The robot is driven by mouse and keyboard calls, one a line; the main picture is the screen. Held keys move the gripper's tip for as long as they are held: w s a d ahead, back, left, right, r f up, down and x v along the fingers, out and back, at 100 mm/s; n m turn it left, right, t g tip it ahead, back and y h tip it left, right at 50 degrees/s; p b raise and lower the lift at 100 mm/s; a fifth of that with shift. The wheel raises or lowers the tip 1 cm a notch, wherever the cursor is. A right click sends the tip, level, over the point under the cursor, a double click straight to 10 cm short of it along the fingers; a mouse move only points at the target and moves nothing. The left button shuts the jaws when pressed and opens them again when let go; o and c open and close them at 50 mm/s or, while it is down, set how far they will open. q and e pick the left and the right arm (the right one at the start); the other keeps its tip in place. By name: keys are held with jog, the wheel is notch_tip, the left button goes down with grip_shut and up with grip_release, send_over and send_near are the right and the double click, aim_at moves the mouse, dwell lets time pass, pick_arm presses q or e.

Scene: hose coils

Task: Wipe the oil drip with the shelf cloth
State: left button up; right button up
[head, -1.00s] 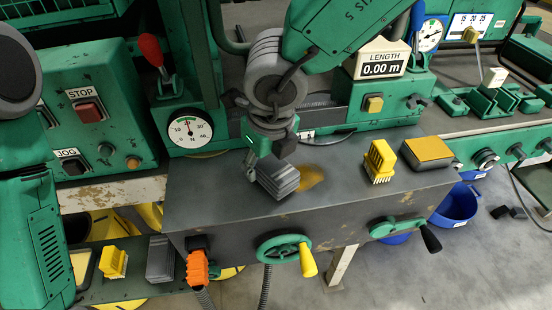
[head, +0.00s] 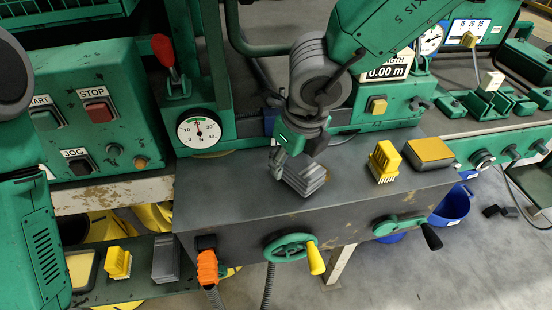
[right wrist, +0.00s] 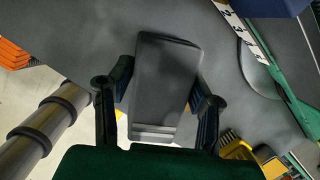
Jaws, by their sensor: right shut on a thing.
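My right gripper (head: 295,152) is shut on a folded dark grey cloth (head: 303,178), held at the grey machine top (head: 235,190). Whether the cloth presses on the surface is hard to tell. In the right wrist view the cloth (right wrist: 165,85) lies between the two fingers of the right gripper (right wrist: 158,104). I see no oil drip in the head view now; any part under the cloth or gripper is hidden. A second grey folded pad (head: 165,258) lies on the lower shelf (head: 140,288). My left gripper is out of view.
A yellow brush (head: 384,162) and a yellow-topped block (head: 429,153) stand right of the cloth. A round gauge (head: 198,130) is behind left. A green handwheel (head: 290,248) and a crank (head: 400,227) stick out in front. Another yellow brush (head: 117,262) is on the shelf.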

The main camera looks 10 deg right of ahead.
aim_at(310, 163)
jog(key=shift+d, duration=0.6)
jog(key=shift+a, duration=0.45)
jog(key=shift+a+f, duration=0.1)
jog(key=shift+a, duration=0.6)
jog(key=shift+d+f, duration=0.15)
jog(key=shift+d, duration=0.4)
jog(key=shift+d+f, duration=0.1)
jog(key=shift+d, duration=0.35)
jog(key=shift+a+f, duration=0.1)
jog(key=shift+a, duration=0.45)
jog(key=shift+a+b, duration=0.25)
jog(key=shift+b, duration=0.05)
jog(key=shift+d+f, duration=0.15)
jog(key=shift+d, duration=0.5)
jog(key=shift+w+d+p, duration=0.1)
jog(key=shift+d+p, duration=0.2)
jog(key=shift+d, duration=1.4)
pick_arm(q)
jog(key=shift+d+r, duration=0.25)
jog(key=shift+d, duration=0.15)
pick_arm(e)
jog(key=shift+d, duration=0.45)
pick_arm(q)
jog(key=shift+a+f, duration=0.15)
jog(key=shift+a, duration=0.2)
pick_arm(e)
jog(key=shift+a+f, duration=0.15)
jog(key=shift+a, duration=0.3)
